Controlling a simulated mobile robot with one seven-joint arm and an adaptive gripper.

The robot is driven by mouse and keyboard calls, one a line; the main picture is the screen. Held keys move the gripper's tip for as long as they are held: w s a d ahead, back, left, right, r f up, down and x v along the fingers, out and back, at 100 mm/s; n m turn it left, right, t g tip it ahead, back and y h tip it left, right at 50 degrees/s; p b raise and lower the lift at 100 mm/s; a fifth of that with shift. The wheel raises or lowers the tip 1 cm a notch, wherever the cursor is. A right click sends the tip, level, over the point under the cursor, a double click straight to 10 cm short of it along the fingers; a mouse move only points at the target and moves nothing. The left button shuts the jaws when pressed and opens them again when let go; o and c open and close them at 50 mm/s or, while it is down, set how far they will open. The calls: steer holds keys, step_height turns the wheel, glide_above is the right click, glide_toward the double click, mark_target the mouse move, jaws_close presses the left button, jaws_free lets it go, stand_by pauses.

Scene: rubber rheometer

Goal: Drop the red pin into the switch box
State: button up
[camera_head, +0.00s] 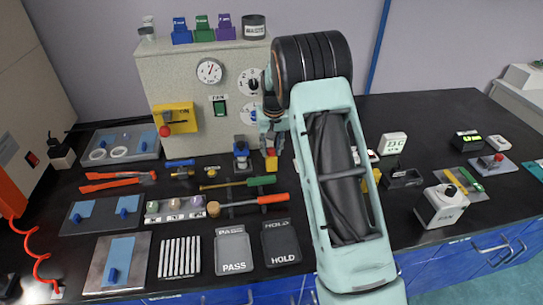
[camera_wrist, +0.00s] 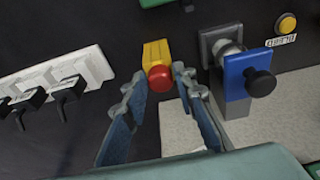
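A small yellow block with a round red end (camera_wrist: 160,78), the likeliest red pin, shows between my fingertips in the wrist view. The yellow block also stands at the foot of the machine in the head view (camera_head: 271,162). My gripper (camera_wrist: 157,82) is open, its two blue-grey fingers apart on either side of the red end. I cannot tell whether they touch it. In the head view my gripper (camera_head: 272,132) is just above the block. A white unit with black toggles (camera_wrist: 50,84), possibly the switch box, is left in the wrist view. Which thing is the switch box is unclear.
A blue block with a black knob (camera_wrist: 245,82) stands close beside the yellow one. The beige machine (camera_head: 170,75) with dials rises behind. A yellow plate with a red knob (camera_head: 174,118) is on its front. Tools, trays and PASS and HOLD plates crowd the bench.

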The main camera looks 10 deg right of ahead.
jaws_close()
steer(key=shift+r+p, duration=2.5)
steer(key=shift+r, duration=1.95)
